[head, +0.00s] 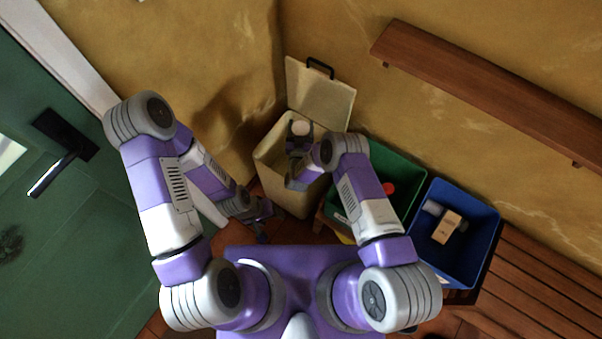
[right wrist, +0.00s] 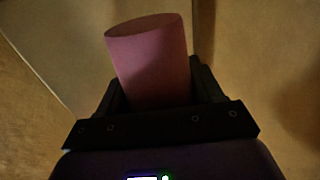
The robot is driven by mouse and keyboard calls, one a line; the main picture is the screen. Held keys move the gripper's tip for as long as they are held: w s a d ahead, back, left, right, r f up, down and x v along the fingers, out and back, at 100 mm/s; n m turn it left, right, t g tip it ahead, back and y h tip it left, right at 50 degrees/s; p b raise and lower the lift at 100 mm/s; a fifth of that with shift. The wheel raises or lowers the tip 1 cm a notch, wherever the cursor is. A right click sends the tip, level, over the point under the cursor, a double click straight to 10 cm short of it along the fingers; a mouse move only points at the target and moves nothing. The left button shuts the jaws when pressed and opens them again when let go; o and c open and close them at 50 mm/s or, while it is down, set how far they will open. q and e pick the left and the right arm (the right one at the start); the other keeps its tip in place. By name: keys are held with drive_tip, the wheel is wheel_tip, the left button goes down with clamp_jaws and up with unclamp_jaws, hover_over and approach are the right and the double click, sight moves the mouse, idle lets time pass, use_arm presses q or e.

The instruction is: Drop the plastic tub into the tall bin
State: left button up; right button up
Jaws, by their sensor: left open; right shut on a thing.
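The tall bin (head: 284,190) is beige and stands in the corner, its lid (head: 320,92) swung open against the wall. My right gripper (head: 300,139) is over the bin's open mouth. It is shut on the plastic tub (head: 302,128), whose pale round end shows in the head view. In the right wrist view the tub (right wrist: 150,62) is a dim pinkish cylinder, slightly tilted, between the dark fingers of the right gripper (right wrist: 155,88). My left gripper (head: 260,219) is open and low, left of the bin and apart from it. The bin's inside is mostly hidden by my right arm.
A green bin (head: 402,165) with a red item (head: 388,189) stands right of the tall bin. A blue bin (head: 480,222) holds a tan box (head: 446,227). A wooden shelf (head: 480,85) runs along the wall above. A green door (head: 60,220) is at left.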

drive_tip(key=shift+f+b, duration=1.15)
drive_tip(key=shift+f, duration=0.75)
drive_tip(key=shift+r, duration=0.1)
drive_tip(key=o, duration=1.1)
wheel_tip(320, 180, up, 10)
drive_tip(key=p, duration=0.4)
